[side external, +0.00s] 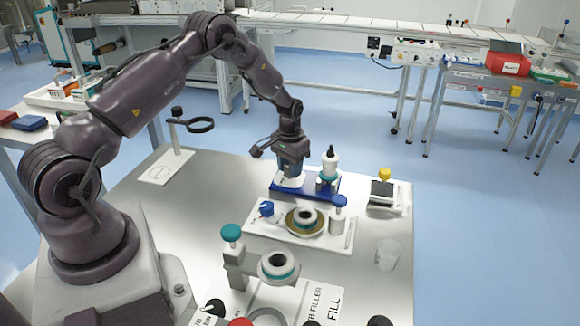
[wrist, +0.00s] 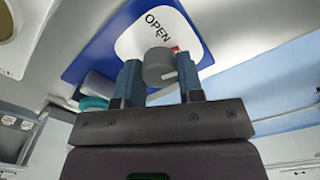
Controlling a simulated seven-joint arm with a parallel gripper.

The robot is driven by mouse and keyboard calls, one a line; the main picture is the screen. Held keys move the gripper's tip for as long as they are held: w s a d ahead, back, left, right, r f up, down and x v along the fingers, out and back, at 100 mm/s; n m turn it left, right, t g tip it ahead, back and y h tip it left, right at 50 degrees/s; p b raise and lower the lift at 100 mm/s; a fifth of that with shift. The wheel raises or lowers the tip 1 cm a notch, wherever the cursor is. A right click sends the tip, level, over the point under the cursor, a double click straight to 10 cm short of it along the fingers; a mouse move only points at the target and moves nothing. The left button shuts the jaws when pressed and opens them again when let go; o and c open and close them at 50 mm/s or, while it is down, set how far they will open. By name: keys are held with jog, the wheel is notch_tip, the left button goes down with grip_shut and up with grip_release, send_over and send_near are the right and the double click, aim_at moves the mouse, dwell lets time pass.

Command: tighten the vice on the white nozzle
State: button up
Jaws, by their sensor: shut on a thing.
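The vice has a blue base (side external: 318,196) on the bench; in the wrist view its blue plate (wrist: 84,62) carries a white label reading OPEN (wrist: 130,42). A grey round knob (wrist: 158,68) stands at the label's edge. My gripper (side external: 290,178) is over the left part of the base, and in the wrist view its fingers (wrist: 159,66) are shut on the knob, one on each side. The white nozzle (side external: 330,163) stands upright with a dark tip at the base's right end, just right of my gripper. A grey and teal part (wrist: 95,90) shows partly behind the left finger.
A teal-knobbed stand (side external: 232,248) is nearer.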

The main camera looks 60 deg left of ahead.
dwell(0.4)
jog(key=o, duration=0.9)
jog(key=shift+r, duration=0.1)
notch_tip(320, 180, up, 13)
jog(key=shift+f, duration=0.1)
